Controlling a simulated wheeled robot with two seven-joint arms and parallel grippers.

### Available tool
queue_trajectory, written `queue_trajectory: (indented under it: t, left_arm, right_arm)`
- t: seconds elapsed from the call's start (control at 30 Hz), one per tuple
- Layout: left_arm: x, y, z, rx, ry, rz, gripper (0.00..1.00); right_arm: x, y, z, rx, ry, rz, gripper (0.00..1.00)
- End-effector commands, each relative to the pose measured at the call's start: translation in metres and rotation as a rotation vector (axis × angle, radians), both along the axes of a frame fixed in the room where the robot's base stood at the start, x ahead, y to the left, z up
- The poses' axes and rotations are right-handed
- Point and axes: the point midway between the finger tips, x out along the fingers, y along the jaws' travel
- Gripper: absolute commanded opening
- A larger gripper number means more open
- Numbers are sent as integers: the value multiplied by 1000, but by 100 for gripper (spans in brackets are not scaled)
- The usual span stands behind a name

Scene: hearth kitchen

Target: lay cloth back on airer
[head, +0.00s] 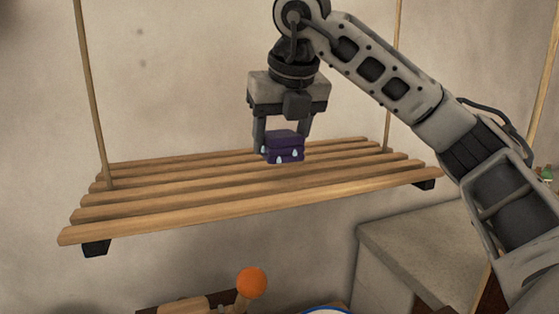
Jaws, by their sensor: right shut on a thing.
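The cloth (284,148) is a small folded purple bundle with pale drop-shaped marks. My right gripper (281,140) points down and is shut on it, one finger on each side. The airer (165,211) is a hanging rack of several wooden slats, held up by wooden poles. The cloth is at the middle of the airer, over the slats; I cannot tell whether its underside touches them. My left gripper does not show.
A pale stone-like counter (410,235) stands below the airer at the right. An orange ball-like knob (251,282) sticks up at the bottom. A blue-rimmed white round thing (326,310) is partly cut off there. The airer's left slats are bare.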

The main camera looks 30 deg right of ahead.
Motion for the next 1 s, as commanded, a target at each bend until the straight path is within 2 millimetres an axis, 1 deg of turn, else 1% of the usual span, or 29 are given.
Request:
queue_trajectory:
  t: [0.07, 0.17, 0.2, 0.33, 0.4, 0.63, 0.77, 0.8, 0.83, 0.87, 1.0]
  left_arm:
    - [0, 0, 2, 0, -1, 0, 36]
    - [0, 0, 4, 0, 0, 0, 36]
    - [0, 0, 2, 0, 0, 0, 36]
    - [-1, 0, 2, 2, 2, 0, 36]
    - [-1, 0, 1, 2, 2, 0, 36]
    - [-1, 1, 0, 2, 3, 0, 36]
    - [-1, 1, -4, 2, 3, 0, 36]
    - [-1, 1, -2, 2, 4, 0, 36]
    - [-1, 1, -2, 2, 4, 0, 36]
    - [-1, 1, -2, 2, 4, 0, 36]
    - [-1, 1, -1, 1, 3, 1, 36]
  right_arm:
    - [3, -2, -3, 0, 0, -1, 34]
    - [10, -5, -14, -1, 1, -3, 34]
    - [9, -5, -22, -2, 0, -1, 34]
    - [9, -4, -38, -1, -1, -1, 34]
    - [9, -4, -41, 0, -3, -1, 34]
    - [9, -4, -41, 1, -3, -1, 34]
    - [9, -3, -46, 1, -2, -1, 34]
    - [9, -4, -44, 1, -2, -1, 67]
    - [9, -4, -44, 1, -2, -1, 75]
    - [9, -4, -44, 1, -2, -1, 78]
    - [9, -3, -44, 1, -2, -1, 78]
